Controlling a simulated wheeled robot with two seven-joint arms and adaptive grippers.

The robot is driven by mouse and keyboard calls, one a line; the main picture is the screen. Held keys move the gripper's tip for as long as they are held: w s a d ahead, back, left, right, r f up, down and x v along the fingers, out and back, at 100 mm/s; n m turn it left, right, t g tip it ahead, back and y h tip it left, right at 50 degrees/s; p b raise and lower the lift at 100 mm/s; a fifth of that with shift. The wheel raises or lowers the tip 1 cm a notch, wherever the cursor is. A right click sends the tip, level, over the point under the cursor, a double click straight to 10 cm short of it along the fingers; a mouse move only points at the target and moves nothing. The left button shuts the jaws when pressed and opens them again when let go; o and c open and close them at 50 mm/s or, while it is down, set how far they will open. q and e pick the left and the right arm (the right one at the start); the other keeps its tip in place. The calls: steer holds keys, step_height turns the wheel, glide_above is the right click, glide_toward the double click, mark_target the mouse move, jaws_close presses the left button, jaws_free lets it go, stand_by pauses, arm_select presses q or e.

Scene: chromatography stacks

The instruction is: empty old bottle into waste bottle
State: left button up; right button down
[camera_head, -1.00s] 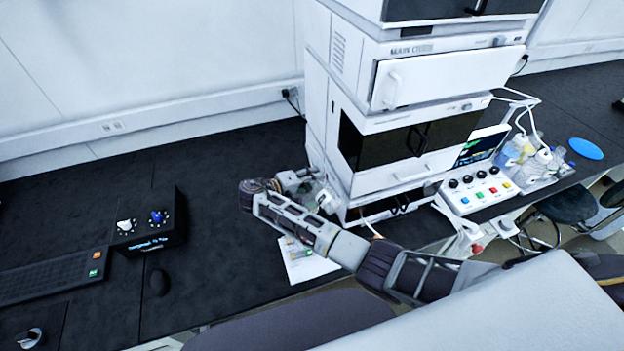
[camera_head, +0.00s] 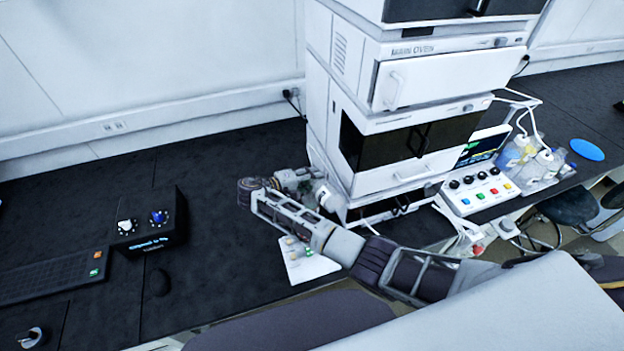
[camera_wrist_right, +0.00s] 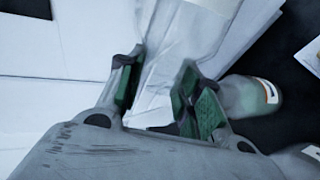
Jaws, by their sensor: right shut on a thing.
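My right gripper (camera_wrist_right: 163,92) is beside the lower front left of the white instrument stack. In the right wrist view its two green-padded fingers stand apart around a pale, see-through thing that looks like a clear bottle; its outline is hard to make out against the white behind. Another bottle (camera_wrist_right: 250,95), greyish with a white and orange label, lies just beyond the right-hand finger. Which is the old bottle and which the waste bottle I cannot tell. In the head view the right gripper (camera_head: 297,180) is small and its hold is unclear. My left gripper is out of view.
The white stack (camera_head: 405,120) rises close beside the right gripper. A control box (camera_head: 478,190) and a tray of bottles (camera_head: 540,185) stand right.

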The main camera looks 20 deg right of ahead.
steer(key=shift+w+n+g, duration=0.15)
steer(key=shift+n+g, duration=0.15)
steer(key=shift+n, duration=0.4)
steer(key=shift+w, duration=0.1)
stand_by(0.6)
